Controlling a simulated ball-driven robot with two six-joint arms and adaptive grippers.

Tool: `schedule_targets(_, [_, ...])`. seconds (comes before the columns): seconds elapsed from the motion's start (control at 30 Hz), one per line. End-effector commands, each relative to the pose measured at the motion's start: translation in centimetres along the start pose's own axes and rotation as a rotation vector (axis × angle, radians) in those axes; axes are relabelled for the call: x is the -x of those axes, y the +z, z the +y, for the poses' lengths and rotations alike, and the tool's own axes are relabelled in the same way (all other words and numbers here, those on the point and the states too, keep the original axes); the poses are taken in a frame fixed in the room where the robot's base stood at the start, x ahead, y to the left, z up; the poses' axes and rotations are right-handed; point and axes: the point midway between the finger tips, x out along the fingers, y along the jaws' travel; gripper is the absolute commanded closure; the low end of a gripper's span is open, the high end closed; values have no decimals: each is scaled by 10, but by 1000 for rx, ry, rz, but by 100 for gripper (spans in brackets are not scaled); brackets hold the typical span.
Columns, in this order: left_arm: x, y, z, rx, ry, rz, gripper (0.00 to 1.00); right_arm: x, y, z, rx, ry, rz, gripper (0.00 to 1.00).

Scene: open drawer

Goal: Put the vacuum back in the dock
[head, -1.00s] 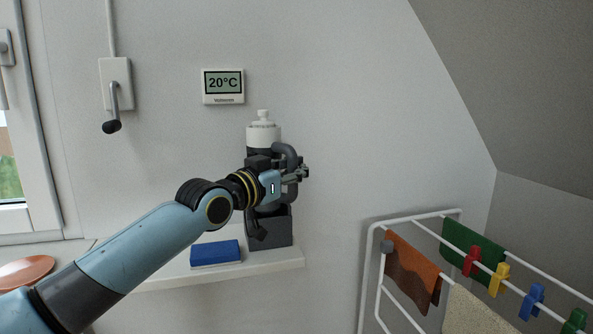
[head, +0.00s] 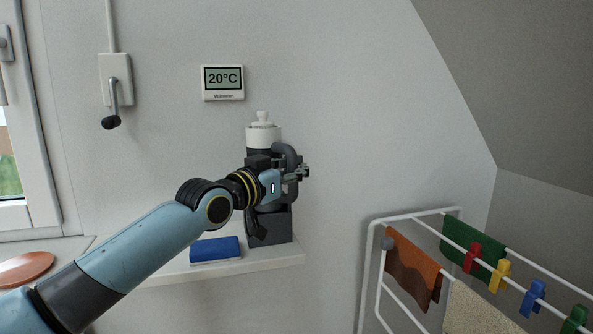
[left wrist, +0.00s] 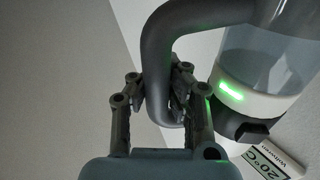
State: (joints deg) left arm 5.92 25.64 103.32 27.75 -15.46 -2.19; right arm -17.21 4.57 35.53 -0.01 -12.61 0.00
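The vacuum (head: 263,137) is a handheld cleaner with a white top, a dark body and a grey loop handle. It stands upright over the dark grey dock (head: 271,230) on the shelf. My left gripper (head: 301,173) is shut on the vacuum's handle. In the left wrist view, the fingers (left wrist: 164,95) sit on both sides of the grey handle (left wrist: 154,45). A green light glows on the vacuum's white band (left wrist: 240,95) there. My left arm hides part of the vacuum's lower body, so how deep it sits is hard to tell. My right gripper is out of view.
A blue sponge-like block (head: 215,249) lies left of the dock on the white shelf (head: 220,268). A thermostat (head: 223,82) and a crank (head: 112,100) are on the wall. A drying rack (head: 368,270) with cloths and pegs stands at right. An orange plate (head: 25,268) is lower left.

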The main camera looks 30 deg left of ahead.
Motion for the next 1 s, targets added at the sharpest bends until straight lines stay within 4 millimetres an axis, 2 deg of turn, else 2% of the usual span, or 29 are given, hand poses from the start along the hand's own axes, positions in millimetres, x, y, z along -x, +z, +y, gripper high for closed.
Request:
schedule_targets(0.03, [0,-2,0,-1,1,4,89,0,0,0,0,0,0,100])
schedule_targets(0.2, [0,-1,0,1,0,1,67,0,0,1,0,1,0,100])
schedule_targets(0.57, [7,4,0,3,-1,-9,67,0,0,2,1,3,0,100])
schedule_targets(0.9, [55,2,0,-4,1,-6,67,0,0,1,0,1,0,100])
schedule_targets(1.0, [63,2,-1,-3,-1,-6,67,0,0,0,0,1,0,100])
